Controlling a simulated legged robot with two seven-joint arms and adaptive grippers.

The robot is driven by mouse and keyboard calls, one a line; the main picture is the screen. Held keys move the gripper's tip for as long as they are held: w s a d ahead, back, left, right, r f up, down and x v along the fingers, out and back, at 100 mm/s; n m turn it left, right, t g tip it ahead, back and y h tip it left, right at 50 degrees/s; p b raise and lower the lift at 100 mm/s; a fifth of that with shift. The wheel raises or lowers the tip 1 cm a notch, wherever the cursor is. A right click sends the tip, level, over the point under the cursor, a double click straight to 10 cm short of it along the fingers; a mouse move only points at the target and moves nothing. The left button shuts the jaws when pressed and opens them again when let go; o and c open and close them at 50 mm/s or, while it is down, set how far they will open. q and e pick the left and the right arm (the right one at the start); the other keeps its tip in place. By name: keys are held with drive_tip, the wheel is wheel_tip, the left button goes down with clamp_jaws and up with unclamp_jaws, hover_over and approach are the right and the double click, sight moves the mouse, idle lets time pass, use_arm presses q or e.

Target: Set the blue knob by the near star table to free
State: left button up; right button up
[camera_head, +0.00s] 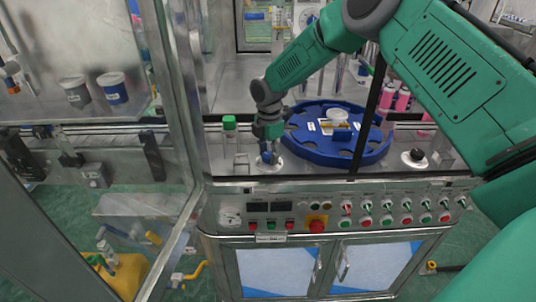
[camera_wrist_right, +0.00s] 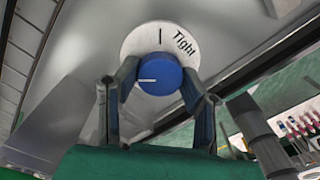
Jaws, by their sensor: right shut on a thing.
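The blue knob (camera_wrist_right: 161,76) sits on a white round dial plate (camera_wrist_right: 140,40). The plate reads "Tight" at its upper right and has a black tick at its top. A short white line on the knob's face lies roughly level, left of its middle. My right gripper (camera_wrist_right: 155,88) is shut on the knob, one finger on each side. In the head view my right gripper (camera_head: 268,152) points down at the knob (camera_head: 267,157), left of the blue star table (camera_head: 310,155). Any other wording on the dial is hidden or out of sight. My left gripper is not in view.
A green-capped bottle (camera_head: 230,130) stands just left of my right gripper. A black knob (camera_head: 414,156) is at the right of the deck. A control panel (camera_head: 335,212) with several switches runs along the front. A glass door frame (camera_head: 178,100) stands at left.

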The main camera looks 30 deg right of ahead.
sight(269, 153)
drive_tip(key=o, duration=1.1)
drive_tip(key=shift+w+d+r, duration=0.1)
drive_tip(key=shift+w+r, duration=0.1)
drive_tip(key=shift+c, duration=0.2)
drive_tip(key=shift+o, duration=0.4)
drive_tip(key=shift+f, duration=0.15)
wheel_tip(269, 153, up, 12)
drive_tip(key=shift+d+f, duration=0.1)
